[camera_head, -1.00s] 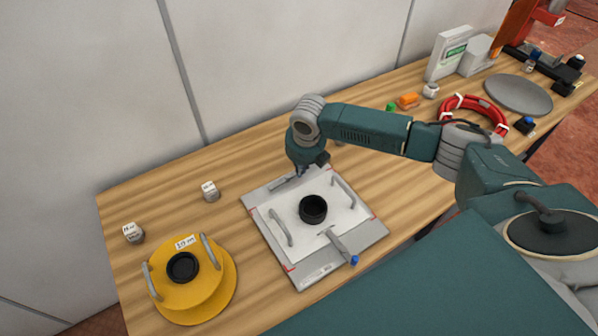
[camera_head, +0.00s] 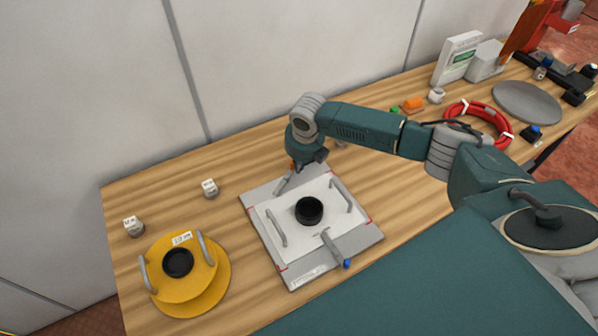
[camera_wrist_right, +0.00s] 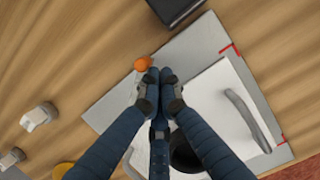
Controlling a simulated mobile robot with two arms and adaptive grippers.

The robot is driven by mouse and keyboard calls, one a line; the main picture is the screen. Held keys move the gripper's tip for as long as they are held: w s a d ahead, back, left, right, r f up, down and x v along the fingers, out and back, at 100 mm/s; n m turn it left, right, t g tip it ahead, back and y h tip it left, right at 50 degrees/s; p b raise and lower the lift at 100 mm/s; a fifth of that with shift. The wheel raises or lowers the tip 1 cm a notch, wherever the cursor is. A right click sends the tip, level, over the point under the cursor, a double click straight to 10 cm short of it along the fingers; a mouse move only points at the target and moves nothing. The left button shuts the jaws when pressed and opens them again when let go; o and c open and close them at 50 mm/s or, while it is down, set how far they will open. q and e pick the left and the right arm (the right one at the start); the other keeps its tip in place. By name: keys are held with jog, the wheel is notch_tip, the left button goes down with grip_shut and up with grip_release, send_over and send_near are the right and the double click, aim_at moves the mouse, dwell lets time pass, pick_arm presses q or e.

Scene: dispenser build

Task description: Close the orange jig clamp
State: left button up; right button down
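The orange jig clamp (camera_head: 284,183) is a grey lever with an orange knob at the far side of the grey jig base (camera_head: 359,240). The knob (camera_wrist_right: 142,64) shows in the right wrist view, just left of the fingertips. My right gripper (camera_head: 300,165) is over this far edge. In the wrist view its fingertips (camera_wrist_right: 160,76) are together with nothing visible between them. The knob is beside them; contact is unclear. The lever slants close to the white plate's (camera_head: 290,205) far edge; whether it overlaps is unclear. My left gripper is not in view.
A blue-knobbed clamp (camera_head: 335,247) lies across the plate's near edge. The plate has two handles and a black round part (camera_head: 309,211). A yellow spool-like part (camera_head: 200,290) stands at left, near two small white blocks. A red ring (camera_head: 480,122) lies at right.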

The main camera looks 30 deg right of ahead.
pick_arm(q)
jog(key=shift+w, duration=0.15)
pick_arm(e)
jog(key=shift+w+a, duration=0.1)
jog(key=shift+w, duration=0.9)
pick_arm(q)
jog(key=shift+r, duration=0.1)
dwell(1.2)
